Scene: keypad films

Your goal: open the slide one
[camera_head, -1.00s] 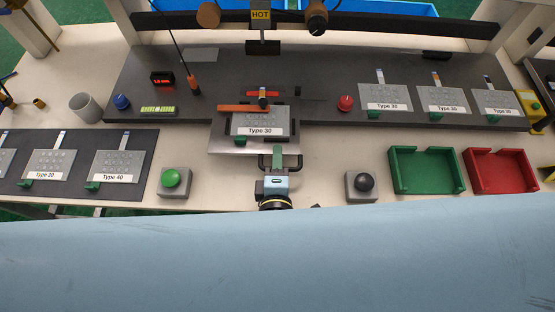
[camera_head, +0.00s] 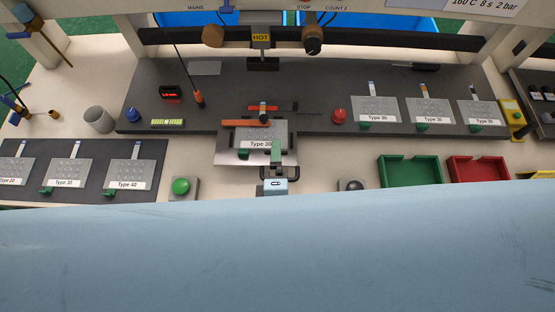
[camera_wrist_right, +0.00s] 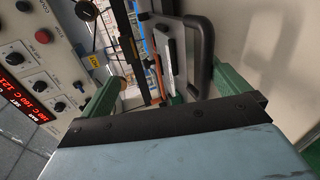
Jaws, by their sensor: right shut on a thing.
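The slide (camera_head: 235,158) is a metal plate in front of the press, carrying a film labelled Type 30 (camera_head: 262,133). A black handle (camera_head: 296,172) is at its front edge. My right gripper (camera_head: 276,152), with a pale blue body and green fingers, is at this handle and shut on it. One finger overlaps the front of the film in the head view. In the right wrist view the black handle (camera_wrist_right: 205,50) rises beside the right-hand green finger (camera_wrist_right: 232,82); the exact contact is hidden. My left gripper is not in view.
A green button box (camera_head: 182,187) and a dark button box (camera_head: 352,185) flank the handle. Green (camera_head: 410,170) and red (camera_head: 478,168) trays stand at the right. Other films lie on dark mats at both sides. The press head with its HOT sign (camera_head: 261,38) is behind.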

